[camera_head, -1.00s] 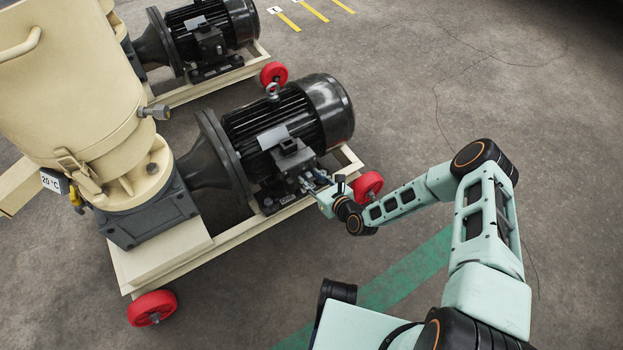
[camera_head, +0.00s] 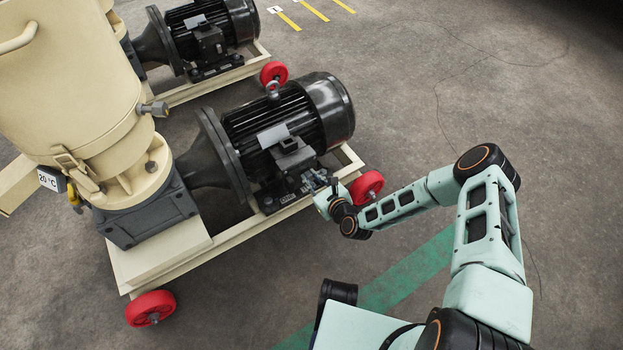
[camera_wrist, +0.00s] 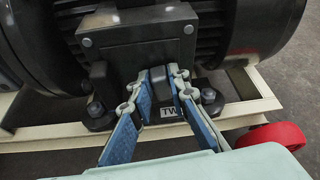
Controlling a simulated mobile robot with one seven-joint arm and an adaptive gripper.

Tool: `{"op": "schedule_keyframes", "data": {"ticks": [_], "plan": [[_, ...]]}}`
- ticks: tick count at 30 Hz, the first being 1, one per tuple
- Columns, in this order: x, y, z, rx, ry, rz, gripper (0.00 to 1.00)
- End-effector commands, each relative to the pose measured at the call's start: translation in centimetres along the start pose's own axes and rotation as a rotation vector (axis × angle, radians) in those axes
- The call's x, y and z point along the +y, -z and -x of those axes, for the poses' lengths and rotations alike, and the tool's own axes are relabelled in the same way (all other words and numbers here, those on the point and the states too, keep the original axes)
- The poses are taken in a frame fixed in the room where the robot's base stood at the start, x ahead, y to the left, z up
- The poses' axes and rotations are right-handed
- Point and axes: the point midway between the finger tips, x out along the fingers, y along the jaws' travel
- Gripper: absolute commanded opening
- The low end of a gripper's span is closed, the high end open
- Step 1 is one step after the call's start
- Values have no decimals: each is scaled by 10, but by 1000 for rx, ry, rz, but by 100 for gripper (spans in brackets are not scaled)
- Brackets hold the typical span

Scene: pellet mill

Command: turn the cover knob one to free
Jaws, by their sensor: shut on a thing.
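The black motor (camera_head: 286,118) has a dark terminal box (camera_head: 293,156) on its near side. The box's cover plate (camera_wrist: 140,48) fills the upper middle of the wrist view, with bolt heads at its corners. My gripper (camera_head: 313,181) is at the lower right of the box; in the wrist view its blue-padded fingers (camera_wrist: 162,78) reach up to just below the plate. The fingers are shut on a small dark knob (camera_wrist: 159,88), mostly hidden between the tips. I cannot tell how far the knob is turned.
A white label reading "TW" (camera_wrist: 171,109) is below the fingertips. The cream frame (camera_head: 230,238) runs beneath the motor, with a red wheel (camera_head: 366,186) close to my wrist. The cream mill body (camera_head: 85,90) stands left. Floor on the right is clear.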

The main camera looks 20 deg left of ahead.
Motion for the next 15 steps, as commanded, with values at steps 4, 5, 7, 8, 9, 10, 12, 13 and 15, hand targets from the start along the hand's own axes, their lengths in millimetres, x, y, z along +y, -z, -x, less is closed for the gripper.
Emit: {"op": "schedule_keyframes", "data": {"ticks": [4, 5, 7, 8, 9, 10, 12, 13, 15], "plan": [[4, 3, 0, 1, 47, 110, 0], [4, 3, 0, 1, 58, 136, 0], [6, 4, -1, 1, 84, 198, 0], [6, 4, -1, 2, 94, 224, 0], [6, 4, -1, 1, 109, 259, 0], [7, 4, -1, 1, 120, 287, 0], [8, 5, -1, 2, 145, 349, 0], [9, 5, -1, 2, 156, 375, 0], [10, 6, -2, 2, 181, 437, 0]]}}
